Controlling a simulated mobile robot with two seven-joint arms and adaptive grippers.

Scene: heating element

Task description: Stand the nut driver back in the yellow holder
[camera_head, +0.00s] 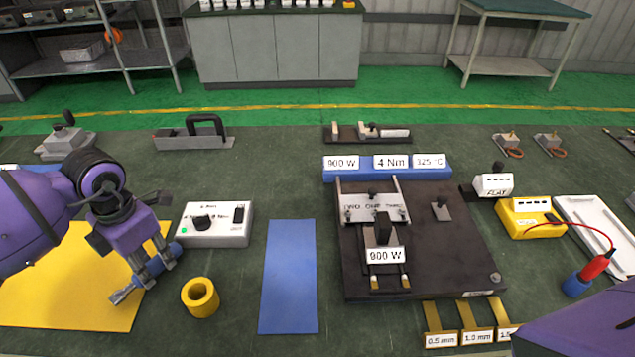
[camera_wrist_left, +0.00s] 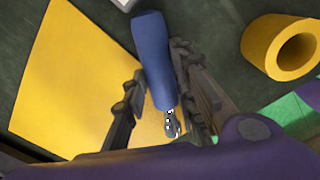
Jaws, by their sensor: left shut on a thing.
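The nut driver has a blue handle (camera_head: 157,265) and lies low over the yellow mat's right edge in the head view. My left gripper (camera_head: 146,275) is shut on it. In the left wrist view the blue handle (camera_wrist_left: 152,55) runs between the two fingers (camera_wrist_left: 163,95), tilted, with its metal end (camera_wrist_left: 172,123) towards the palm. Whether it touches the mat is unclear. The yellow holder (camera_head: 200,297) is a short upright ring, open at the top, just right of the gripper. It also shows in the left wrist view (camera_wrist_left: 262,45), apart from the driver. My right gripper is out of view.
The yellow mat (camera_head: 50,290) lies under my left arm. A grey control box (camera_head: 215,225) stands behind the holder, and a blue mat (camera_head: 289,280) lies bare to its right. A dark fixture plate (camera_head: 455,250) stands farther right.

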